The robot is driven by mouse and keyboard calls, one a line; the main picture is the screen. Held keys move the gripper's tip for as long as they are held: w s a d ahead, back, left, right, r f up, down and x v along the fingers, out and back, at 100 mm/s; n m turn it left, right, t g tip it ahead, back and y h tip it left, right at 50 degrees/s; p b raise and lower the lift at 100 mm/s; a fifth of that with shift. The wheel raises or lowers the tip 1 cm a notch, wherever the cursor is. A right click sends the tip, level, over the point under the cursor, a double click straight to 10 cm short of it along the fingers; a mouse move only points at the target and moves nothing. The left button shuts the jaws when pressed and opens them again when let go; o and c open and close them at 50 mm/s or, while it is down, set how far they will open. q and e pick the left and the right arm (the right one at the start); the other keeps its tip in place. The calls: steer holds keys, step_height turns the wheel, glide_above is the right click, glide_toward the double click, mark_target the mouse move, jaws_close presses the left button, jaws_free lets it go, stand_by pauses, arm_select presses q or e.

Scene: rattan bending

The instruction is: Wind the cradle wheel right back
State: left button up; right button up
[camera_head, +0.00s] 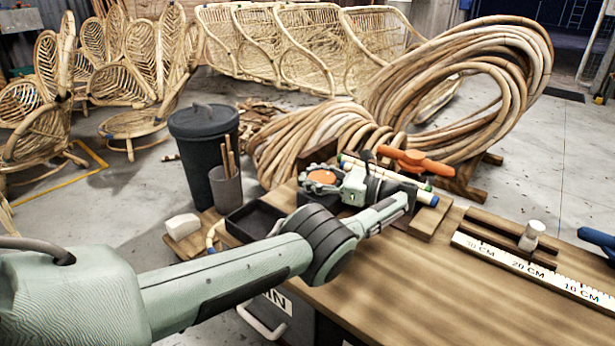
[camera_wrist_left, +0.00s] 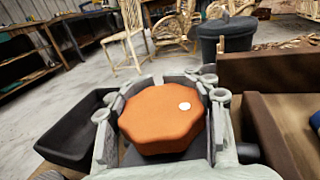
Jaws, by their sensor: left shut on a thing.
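The cradle wheel is an orange many-sided knob with a white dot; it fills the middle of the left wrist view (camera_wrist_left: 162,122). In the head view it shows as a small orange disc (camera_head: 321,177) at the back left of the workbench. My left gripper (camera_head: 335,184) is shut on the wheel, with its fingers on either side of it. The cradle beside it holds pale rods with blue and green ends (camera_head: 415,191) on a wooden base. An orange lever (camera_head: 417,161) sits above them. The gripper and wrist partly hide the cradle. My right gripper is not in view.
A black tray (camera_head: 256,222) lies just left of the cradle. A dark lidded bin (camera_head: 205,150) and a pot of sticks (camera_head: 226,187) stand behind it. The bench's front middle is clear.

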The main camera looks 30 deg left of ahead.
arm_select(q)
steer(key=shift+f, duration=0.1)
stand_by(0.3)
steer(key=o, duration=1.4)
steer(key=shift+r, duration=0.65)
step_height(320, 180, up, 9)
steer(key=shift+f, duration=0.1)
